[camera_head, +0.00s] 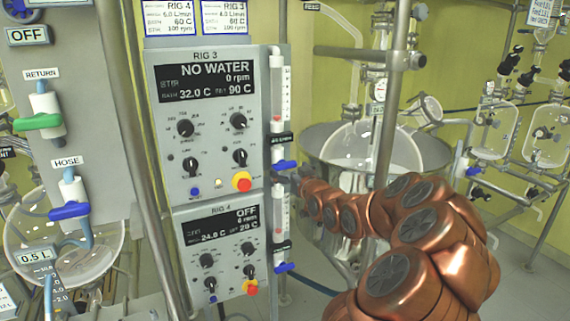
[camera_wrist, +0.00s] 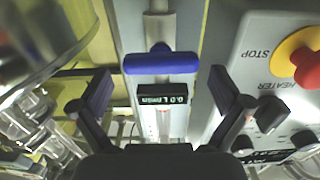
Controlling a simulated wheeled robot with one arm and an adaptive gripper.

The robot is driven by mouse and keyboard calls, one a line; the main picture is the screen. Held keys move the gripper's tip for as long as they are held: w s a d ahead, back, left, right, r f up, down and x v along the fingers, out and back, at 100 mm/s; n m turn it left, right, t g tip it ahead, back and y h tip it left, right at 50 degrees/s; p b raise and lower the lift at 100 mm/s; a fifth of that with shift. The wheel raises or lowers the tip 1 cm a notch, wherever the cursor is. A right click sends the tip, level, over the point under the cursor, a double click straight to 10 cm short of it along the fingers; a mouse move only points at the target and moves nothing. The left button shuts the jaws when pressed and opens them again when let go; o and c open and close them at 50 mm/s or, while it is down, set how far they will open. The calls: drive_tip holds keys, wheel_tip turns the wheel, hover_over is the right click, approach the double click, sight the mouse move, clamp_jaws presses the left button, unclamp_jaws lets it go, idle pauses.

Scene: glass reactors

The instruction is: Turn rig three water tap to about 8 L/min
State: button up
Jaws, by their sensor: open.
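The rig three water tap is a blue handle (camera_head: 284,165) on the clear flow tube at the right edge of the RIG 3 panel (camera_head: 168,130). The panel's display (camera_head: 205,80) reads NO WATER, 0 rpm. In the wrist view, which is upside down, the tap handle (camera_wrist: 162,63) lies crosswise to the tube. A small readout (camera_wrist: 165,97) beside it appears to show 0.0 L/min. My gripper (camera_wrist: 160,88) is open, with its fingers on either side of the tube and apart from the handle. In the head view it is mostly hidden by my copper arm.
A red and yellow stop button (camera_head: 242,181) is close to the tap, also in the wrist view (camera_wrist: 300,55). The RIG 4 panel (camera_head: 222,250) with its own blue tap (camera_head: 286,267) is below.

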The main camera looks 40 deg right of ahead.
sight(286, 167)
drive_tip(key=shift+p+x, duration=0.4)
drive_tip(key=shift+x, duration=1.25)
drive_tip(key=c, duration=0.9)
drive_tip(key=shift+f, duration=0.1)
